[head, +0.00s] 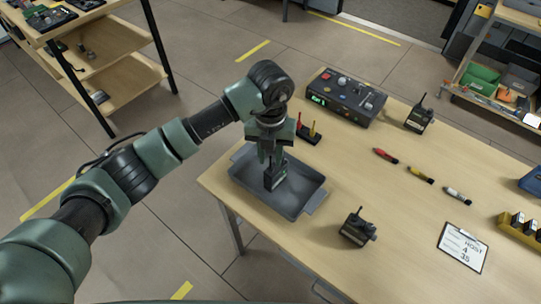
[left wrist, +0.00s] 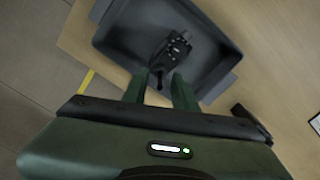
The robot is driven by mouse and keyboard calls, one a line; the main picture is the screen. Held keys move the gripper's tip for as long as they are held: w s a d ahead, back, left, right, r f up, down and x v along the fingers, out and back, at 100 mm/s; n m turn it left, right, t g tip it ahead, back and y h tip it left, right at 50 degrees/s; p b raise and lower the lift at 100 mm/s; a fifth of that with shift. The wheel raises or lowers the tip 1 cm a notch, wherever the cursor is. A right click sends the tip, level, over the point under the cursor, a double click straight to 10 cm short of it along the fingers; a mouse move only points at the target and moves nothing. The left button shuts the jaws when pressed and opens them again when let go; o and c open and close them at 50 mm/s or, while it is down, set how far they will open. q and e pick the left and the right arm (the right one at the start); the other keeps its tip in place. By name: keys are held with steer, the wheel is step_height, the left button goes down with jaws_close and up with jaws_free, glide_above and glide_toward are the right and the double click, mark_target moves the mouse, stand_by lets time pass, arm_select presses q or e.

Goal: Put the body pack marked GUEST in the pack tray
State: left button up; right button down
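The pack tray (head: 312,196) is a dark grey shallow tray at the near left corner of the table; it also fills the upper part of the left wrist view (left wrist: 215,80). A black body pack (head: 275,176) stands inside it, and in the left wrist view the pack (left wrist: 175,48) shows its small knobs and an antenna. Its marking is too small to read. My left gripper (head: 268,152) points down just above this pack. Its fingers (left wrist: 159,82) are apart with the antenna between them, clear of the pack's body. My right gripper is out of view.
Other black packs stand on the table, one (head: 357,228) right of the tray and one (head: 420,116) farther back. A control box (head: 345,97), coloured markers (head: 420,174), a HOST clipboard (head: 463,248) and a yellow holder (head: 518,228) are also there. Shelves stand left and right.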

arm_select(q)
step_height(320, 180, up, 12)
steer(key=b, duration=0.3)
steer(key=shift+f, duration=0.15)
